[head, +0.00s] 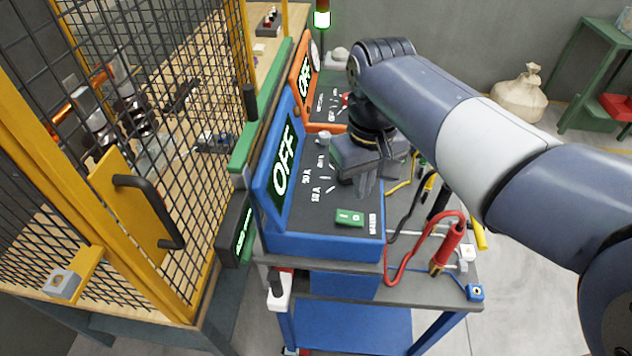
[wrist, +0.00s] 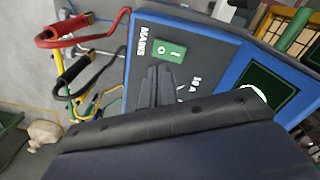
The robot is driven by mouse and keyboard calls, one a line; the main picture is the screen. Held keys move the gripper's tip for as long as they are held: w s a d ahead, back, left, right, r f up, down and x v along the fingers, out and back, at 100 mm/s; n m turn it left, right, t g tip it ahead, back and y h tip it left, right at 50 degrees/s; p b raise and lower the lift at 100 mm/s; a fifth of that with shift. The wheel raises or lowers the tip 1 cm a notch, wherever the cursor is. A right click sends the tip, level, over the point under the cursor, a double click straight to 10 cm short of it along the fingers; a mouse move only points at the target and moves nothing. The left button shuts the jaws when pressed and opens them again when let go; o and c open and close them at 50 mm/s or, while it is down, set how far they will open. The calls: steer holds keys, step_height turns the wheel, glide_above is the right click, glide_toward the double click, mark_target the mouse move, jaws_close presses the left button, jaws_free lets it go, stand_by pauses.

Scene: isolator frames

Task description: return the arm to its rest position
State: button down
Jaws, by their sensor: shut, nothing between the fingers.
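My gripper (head: 365,186) is shut and empty in the head view, just above the dark front panel of the blue power unit (head: 325,246). Its fingertips point down, close to the panel's knob markings. In the wrist view my gripper (wrist: 157,84) shows as two dark fingers pressed together, over the same panel. My arm reaches in from the right of the head view. The green mains switch (head: 350,217) sits below the fingers and also shows in the wrist view (wrist: 170,51). I cannot tell whether the fingertips touch the panel.
The blue display (head: 284,167) reads OFF, as does the orange unit's display (head: 306,79) behind. Red and black cables with clamps (head: 450,242) hang at the cart's right. A yellow-framed mesh cage (head: 130,190) stands left. Open floor (head: 540,260) lies right.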

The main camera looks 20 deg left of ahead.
steer(key=shift+r, duration=0.1)
stand_by(0.4)
step_height(320, 180, down, 7)
steer(key=b, duration=0.7)
steer(key=shift+r, duration=0.2)
steer(key=shift+r, duration=0.2)
step_height(320, 180, up, 7)
steer(key=p, duration=0.7)
steer(key=b, duration=0.5)
glide_above(358, 218)
step_height(358, 218, down, 5)
steer(key=shift+f, duration=0.1)
step_height(358, 218, down, 2)
steer(key=shift+f+b, duration=0.25)
steer(key=shift+b, duration=0.85)
step_height(358, 218, up, 6)
steer(key=p, duration=0.3)
steer(key=shift+f+p, duration=0.15)
steer(key=shift+p, duration=0.25)
steer(key=shift+r+p, duration=1.5)
steer(key=shift+p, duration=0.15)
